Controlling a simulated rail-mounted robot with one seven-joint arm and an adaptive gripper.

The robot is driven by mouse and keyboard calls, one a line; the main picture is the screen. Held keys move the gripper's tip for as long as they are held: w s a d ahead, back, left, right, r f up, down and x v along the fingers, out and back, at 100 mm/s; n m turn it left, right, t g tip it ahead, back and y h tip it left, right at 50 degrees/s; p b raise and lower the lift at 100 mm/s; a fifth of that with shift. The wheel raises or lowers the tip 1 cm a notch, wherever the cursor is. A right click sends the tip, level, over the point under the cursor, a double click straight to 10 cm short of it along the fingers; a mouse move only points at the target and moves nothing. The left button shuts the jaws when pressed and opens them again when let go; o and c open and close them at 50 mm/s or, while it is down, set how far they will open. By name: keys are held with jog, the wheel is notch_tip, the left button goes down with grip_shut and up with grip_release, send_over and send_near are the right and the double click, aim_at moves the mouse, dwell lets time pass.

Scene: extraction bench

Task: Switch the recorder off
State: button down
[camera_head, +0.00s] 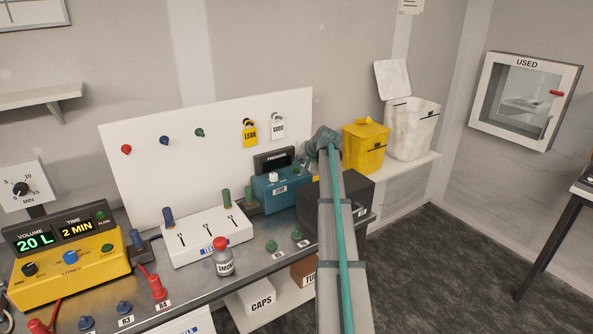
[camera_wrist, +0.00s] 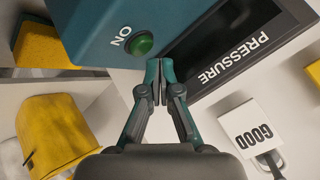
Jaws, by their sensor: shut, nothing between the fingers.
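No label reading "recorder" is legible. A teal box (camera_head: 270,197) with a dark PRESSURE display (camera_head: 273,160) stands at the back of the bench. In the wrist view a teal housing (camera_wrist: 90,35) carries a round green button (camera_wrist: 144,43) marked ON, beside the PRESSURE display (camera_wrist: 225,45). My gripper (camera_wrist: 160,92) is shut and empty, its fingertips just below the green button in the picture. Whether they touch the housing cannot be told. In the head view my gripper (camera_head: 312,150) is at the box's right, partly hidden by my arm.
A dark box (camera_head: 362,188) stands right of the teal box, partly behind my arm. Yellow bin (camera_head: 365,148) and white bin (camera_head: 412,130) stand further right. LEAK (camera_head: 250,134) and GOOD (camera_head: 278,129) tags hang on the white panel. A SMOKE bottle (camera_head: 224,262) stands in front.

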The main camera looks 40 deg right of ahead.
aim_at(298, 170)
jog(key=shift+r, duration=0.1)
jog(key=shift+r+p, duration=0.95)
jog(key=shift+r, duration=1.45)
